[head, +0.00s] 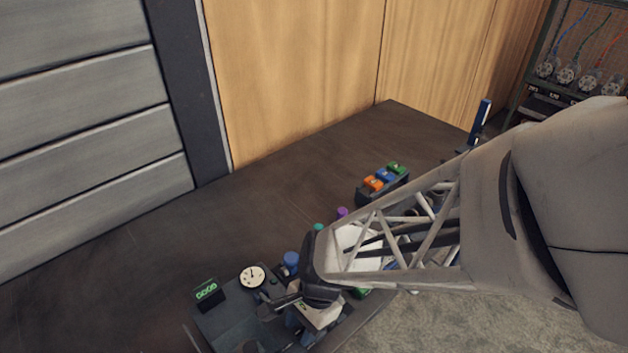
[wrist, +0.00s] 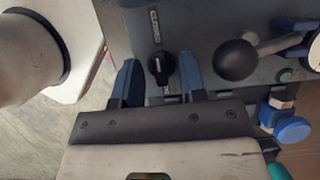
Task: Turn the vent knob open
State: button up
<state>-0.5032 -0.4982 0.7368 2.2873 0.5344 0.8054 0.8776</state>
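A small black knob (wrist: 161,69) with a pale pointer mark sits on the dark grey panel (wrist: 205,22) in the wrist view. A small label (wrist: 155,27) is above it; its text is too small to read. My gripper (wrist: 158,60) is open, with one blue finger on each side of the knob in the picture. A gap shows on both sides, wider on the left. I cannot tell how far the fingertips are above the panel. In the head view my gripper (head: 286,299) is over the panel (head: 228,318), and the arm hides the knob.
A black ball-ended lever (wrist: 237,60) stands close right of the fingers. The head view shows a dial gauge (head: 252,277), a green-digit display (head: 207,292) and a coloured block rack (head: 383,183).

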grip_shut()
jog(key=shift+n, duration=0.3)
dwell(0.3)
jog(key=shift+a+f+n+g+h, duration=0.1)
jog(key=shift+n+g+h, duration=0.3)
jog(key=shift+n, duration=0.9)
jog(key=shift+n+g+h, duration=0.2)
jog(key=shift+n+h, duration=0.4)
jog(key=shift+n, duration=0.7)
grip_release()
